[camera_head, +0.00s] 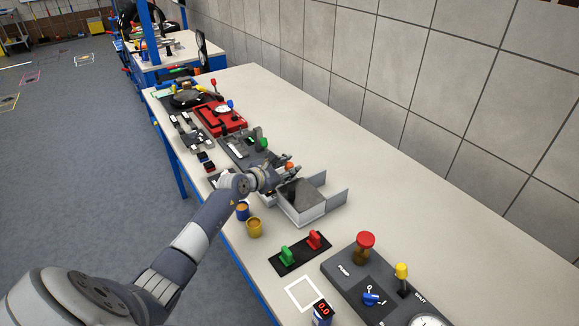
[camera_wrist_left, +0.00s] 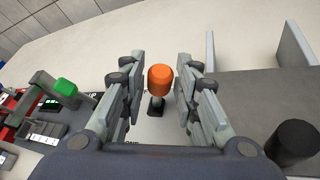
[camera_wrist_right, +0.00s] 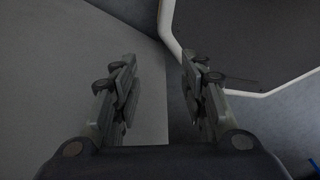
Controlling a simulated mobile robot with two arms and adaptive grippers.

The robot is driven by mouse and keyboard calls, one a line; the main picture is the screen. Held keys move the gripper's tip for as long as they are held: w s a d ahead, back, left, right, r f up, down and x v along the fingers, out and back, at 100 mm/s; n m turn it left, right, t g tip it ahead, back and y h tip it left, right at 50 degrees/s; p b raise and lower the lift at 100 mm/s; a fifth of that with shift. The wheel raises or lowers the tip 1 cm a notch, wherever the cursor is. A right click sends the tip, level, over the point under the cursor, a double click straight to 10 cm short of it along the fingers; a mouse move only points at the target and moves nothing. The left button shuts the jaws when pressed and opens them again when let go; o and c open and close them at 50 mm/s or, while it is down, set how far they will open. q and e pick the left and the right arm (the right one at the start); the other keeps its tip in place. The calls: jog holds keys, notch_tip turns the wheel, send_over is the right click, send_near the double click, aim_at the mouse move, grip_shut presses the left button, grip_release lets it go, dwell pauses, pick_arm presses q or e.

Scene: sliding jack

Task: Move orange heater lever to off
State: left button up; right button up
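The orange heater lever (camera_wrist_left: 160,80) has an orange knob on a short dark stem with a black base. It shows in the left wrist view between the two open fingers of my left gripper (camera_wrist_left: 161,90), with a gap on each side. In the head view the orange knob (camera_head: 289,166) is small and partly hidden by my left gripper (camera_head: 283,175), which reaches it from the left. Label text by the lever base is mostly covered by the fingers. My right gripper (camera_wrist_right: 160,95) is open and empty in its own wrist view, away from the lever.
A grey open-topped box (camera_head: 303,214) stands close beside the left gripper. A green-knobbed lever (camera_wrist_left: 65,88) is on the other side. A green and red switch panel (camera_head: 300,254) and a pump panel (camera_head: 385,290) lie nearer. The table strip along the wall is clear.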

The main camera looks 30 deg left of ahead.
pick_arm(q)
jog(key=shift+w+f, duration=0.25)
jog(key=shift+w, duration=0.35)
grip_shut()
